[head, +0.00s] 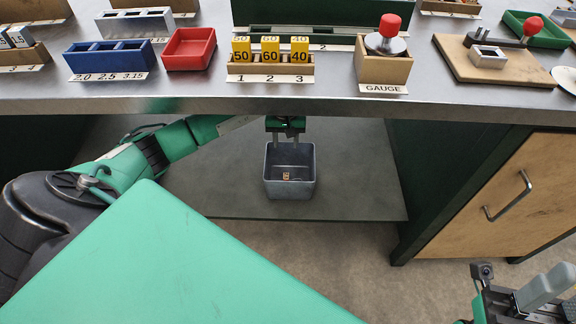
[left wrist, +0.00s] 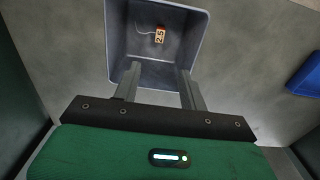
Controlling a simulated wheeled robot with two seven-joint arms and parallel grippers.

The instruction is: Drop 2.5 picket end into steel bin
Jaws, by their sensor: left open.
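The steel bin (head: 291,190) stands on the lower shelf under the bench, and its open top fills the upper middle of the left wrist view (left wrist: 117,45). A small tan tag marked 2.5 (left wrist: 160,36) lies inside it with a thin pale wire end beside it; the tag also shows in the head view (head: 286,175). My left gripper (head: 288,138) is under the bench edge at the bin's back rim, pointing down. Its fingers (left wrist: 158,82) are apart with nothing between them. My right gripper (head: 545,292) is at the lower right, partly cut off by the frame.
The bench front edge (head: 200,105) hangs over my left arm. On the bench are a blue slotted block (head: 108,60), a red tray (head: 190,49), yellow numbered blocks (head: 270,50) and the gauge (head: 384,65). A wooden drawer cabinet (head: 500,195) stands right of the shelf (head: 360,190).

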